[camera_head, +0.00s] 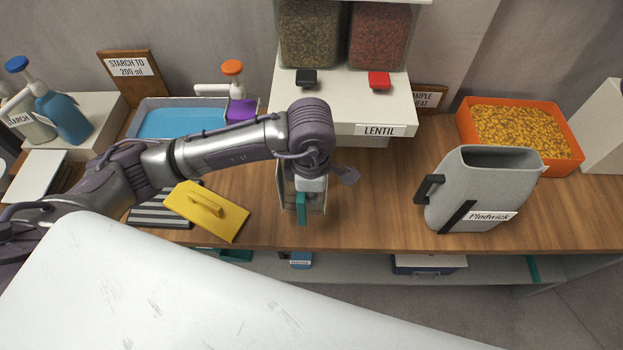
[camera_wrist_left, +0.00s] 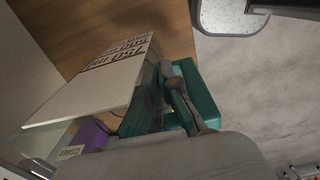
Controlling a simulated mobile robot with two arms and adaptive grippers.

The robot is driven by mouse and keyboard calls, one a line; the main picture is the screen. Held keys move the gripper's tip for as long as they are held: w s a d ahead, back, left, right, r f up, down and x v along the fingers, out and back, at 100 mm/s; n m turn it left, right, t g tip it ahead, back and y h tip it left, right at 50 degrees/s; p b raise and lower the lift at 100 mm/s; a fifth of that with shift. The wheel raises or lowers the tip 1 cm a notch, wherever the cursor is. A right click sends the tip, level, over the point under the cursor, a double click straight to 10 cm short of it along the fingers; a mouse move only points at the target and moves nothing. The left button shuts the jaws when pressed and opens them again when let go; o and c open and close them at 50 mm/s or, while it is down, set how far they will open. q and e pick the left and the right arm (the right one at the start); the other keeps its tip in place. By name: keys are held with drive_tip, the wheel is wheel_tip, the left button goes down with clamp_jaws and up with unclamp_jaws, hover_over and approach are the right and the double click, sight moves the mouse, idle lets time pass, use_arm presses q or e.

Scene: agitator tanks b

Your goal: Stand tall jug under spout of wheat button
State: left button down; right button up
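A tall, narrow, clear-walled jug (camera_head: 286,187) with a teal handle (camera_head: 302,209) is at the counter's front, below the lentil dispenser. In the left wrist view the jug shows a white label panel (camera_wrist_left: 97,82) and the teal handle (camera_wrist_left: 203,95). My left gripper (camera_head: 316,184) is right at the handle, with a grey finger lying across it. The far finger is hidden, so its grip is unclear. The dispenser has a black button (camera_head: 306,79) and a red button (camera_head: 379,80); neither shows a readable name. The spouts are hidden. My right gripper is out of view.
A grey jug (camera_head: 480,190) marked "Pledwick" stands right, before an orange tub (camera_head: 568,137) of yellow grains. A yellow handled board (camera_head: 207,211) lies left of the clear jug. A blue-filled tray (camera_head: 152,105) is behind my arm. Counter between the two jugs is clear.

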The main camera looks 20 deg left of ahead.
use_arm(q)
drive_tip(key=w+f, duration=0.1)
drive_tip(key=w+a+f+b, duration=0.1)
drive_tip(key=w, duration=0.1)
drive_tip(key=w+f+b, duration=0.1)
drive_tip(key=w, duration=0.1)
drive_tip(key=shift+w+a+f, duration=0.25)
drive_tip(key=shift+a, duration=0.05)
drive_tip(key=shift+w, duration=0.1)
drive_tip(key=shift+f+b, duration=0.1)
drive_tip(key=shift+b, duration=0.2)
drive_tip(key=c, duration=1.8)
unclamp_jaws()
drive_tip(key=shift+c, duration=0.2)
drive_tip(key=o, duration=0.5)
